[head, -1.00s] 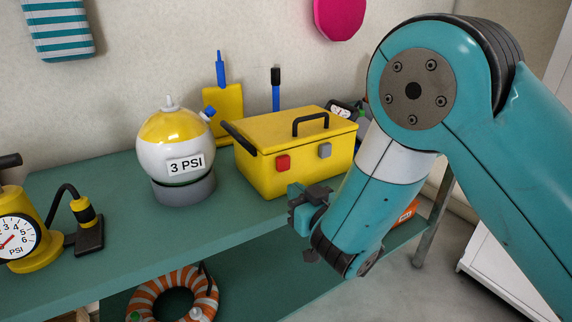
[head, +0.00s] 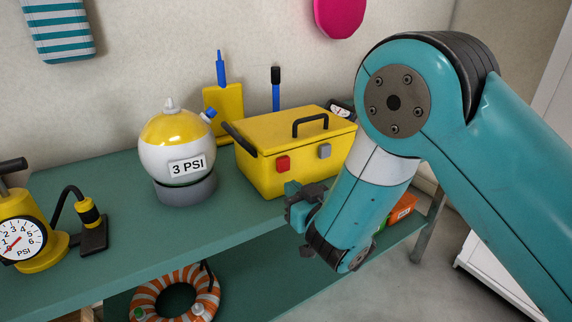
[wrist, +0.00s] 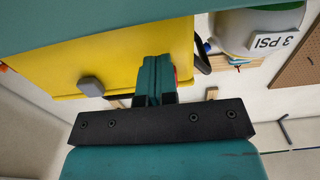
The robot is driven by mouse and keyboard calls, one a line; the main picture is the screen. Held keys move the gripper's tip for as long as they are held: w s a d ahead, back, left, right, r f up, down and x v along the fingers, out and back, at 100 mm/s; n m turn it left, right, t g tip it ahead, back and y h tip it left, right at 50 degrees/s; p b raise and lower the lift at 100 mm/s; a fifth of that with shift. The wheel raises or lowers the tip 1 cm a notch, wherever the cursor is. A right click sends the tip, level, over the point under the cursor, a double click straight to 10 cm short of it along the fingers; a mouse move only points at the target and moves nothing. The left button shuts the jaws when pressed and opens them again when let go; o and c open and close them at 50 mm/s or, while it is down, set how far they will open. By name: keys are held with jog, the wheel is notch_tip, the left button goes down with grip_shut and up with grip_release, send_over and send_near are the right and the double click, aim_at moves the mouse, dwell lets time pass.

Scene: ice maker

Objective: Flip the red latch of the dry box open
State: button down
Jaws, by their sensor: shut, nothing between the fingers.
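The yellow dry box (head: 300,160) stands on the teal shelf, lid down, with a black handle on top. Its red latch (head: 283,163) is on the front face, left of a grey latch (head: 324,151). My gripper (head: 291,188) is in front of the box, just below and slightly right of the red latch. The wrist view is upside down. There my shut, empty gripper (wrist: 156,60) points at the yellow front (wrist: 100,55), and the grey latch (wrist: 91,86) is to its left. The red latch (wrist: 177,74) is mostly hidden behind the fingers. I cannot tell whether they touch it.
A white and yellow sphere (head: 177,150) marked 3 PSI stands left of the box. A yellow gauge pump (head: 25,240) is at far left. A striped ring (head: 175,294) and an orange box (head: 402,208) are lower down.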

jog(key=shift+p+x, duration=1.45)
jog(key=shift+p, duration=1.8)
jog(key=shift+s+d+b, duration=0.15)
jog(key=shift+s+b, duration=0.05)
jog(key=shift+b, duration=0.5)
dwell(0.3)
jog(key=shift+r, duration=0.2)
jog(key=shift+r+p, duration=0.3)
jog(key=shift+p, duration=0.1)
